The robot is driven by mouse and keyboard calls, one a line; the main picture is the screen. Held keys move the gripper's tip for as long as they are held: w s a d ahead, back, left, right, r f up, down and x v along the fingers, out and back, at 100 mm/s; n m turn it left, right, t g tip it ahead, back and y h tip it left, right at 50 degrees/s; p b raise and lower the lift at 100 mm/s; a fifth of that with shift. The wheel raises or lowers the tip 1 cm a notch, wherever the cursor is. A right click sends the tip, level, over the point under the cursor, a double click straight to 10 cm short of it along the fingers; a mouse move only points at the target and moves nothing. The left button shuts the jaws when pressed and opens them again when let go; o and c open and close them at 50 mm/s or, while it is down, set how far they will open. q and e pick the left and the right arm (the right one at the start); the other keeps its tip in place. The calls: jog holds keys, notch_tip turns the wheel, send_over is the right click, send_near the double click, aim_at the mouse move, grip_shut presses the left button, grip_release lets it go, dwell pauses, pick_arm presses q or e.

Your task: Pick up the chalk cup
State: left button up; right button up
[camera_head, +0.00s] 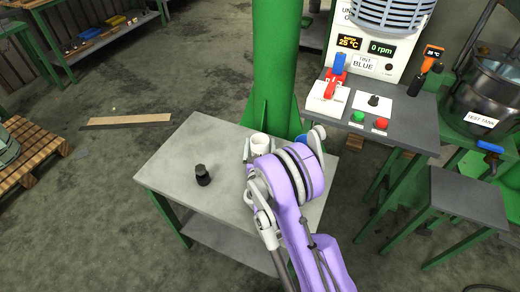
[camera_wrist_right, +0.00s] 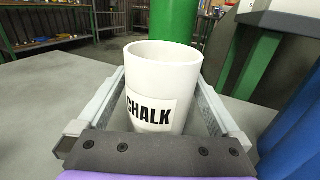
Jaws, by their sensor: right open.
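The white chalk cup (camera_head: 260,143) stands upright on the grey table near its back edge. In the right wrist view the cup (camera_wrist_right: 165,75) faces me with its black CHALK label, and its lower part is partly hidden by my gripper's dark front edge. My right gripper (camera_wrist_right: 161,88) is open, with one finger on each side of the cup. Gaps show between the fingers and the cup wall. In the head view the right gripper (camera_head: 259,150) is partly hidden by my purple wrist. My left gripper is not in view.
A small black object (camera_head: 203,176) stands on the table left of the cup. A green column (camera_head: 277,70) rises right behind the table. Something blue (camera_wrist_right: 295,135) is close on the right in the wrist view.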

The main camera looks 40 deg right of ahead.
jog(key=shift+w+d, duration=0.45)
jog(key=shift+w, duration=0.1)
jog(key=c, duration=1.4)
jog(key=shift+r, duration=0.15)
